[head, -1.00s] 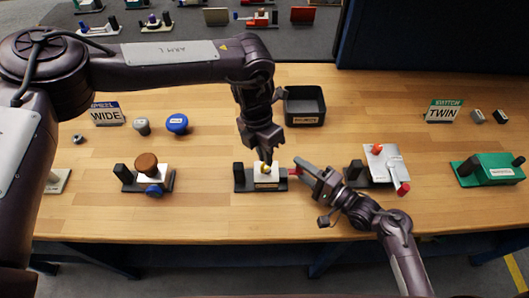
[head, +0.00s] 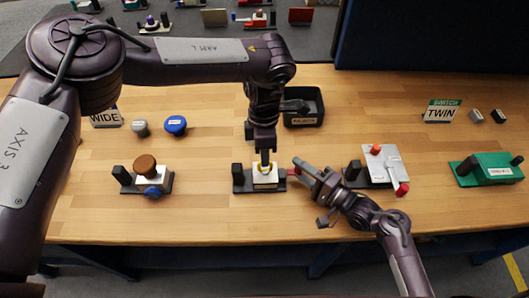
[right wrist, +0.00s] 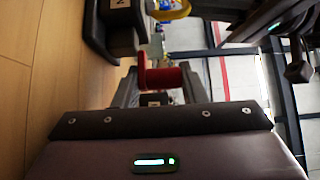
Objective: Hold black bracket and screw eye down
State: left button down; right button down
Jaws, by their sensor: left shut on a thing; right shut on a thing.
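A black bracket (head: 239,178) with an upright left end sits mid-table with a white block on it. A yellow ring-shaped part, seemingly the screw eye (head: 264,170), is on top of the block; it also shows at the top of the right wrist view (right wrist: 172,9). My left gripper (head: 264,161) points straight down and is shut on the yellow part. My right gripper (head: 296,168) reaches in from the right, shut on a red spool-like piece (right wrist: 163,78) at the bracket's right end. The left fingertips partly hide the yellow part.
To the left stands a black base with a brown knob (head: 146,162). To the right are a silver plate fixture with red knobs (head: 381,163) and a green block fixture (head: 492,170). A black bin (head: 316,120) sits behind my left gripper.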

pick_arm(q)
jog(key=shift+w+r, duration=0.1)
jog(key=shift+r, duration=0.05)
pick_arm(e)
jog(key=shift+d+f, duration=0.15)
jog(key=shift+f, duration=0.1)
pick_arm(q)
jog(key=c, duration=1.5)
grip_release()
pick_arm(e)
jog(key=shift+s, duration=0.1)
pick_arm(q)
notch_tip(320, 180, up, 12)
jog(key=w, duration=0.2)
jog(key=shift+f, duration=0.2)
jog(key=shift+w, duration=0.1)
pick_arm(e)
jog(key=c, duration=0.8)
grip_release()
jog(key=shift+r, duration=0.15)
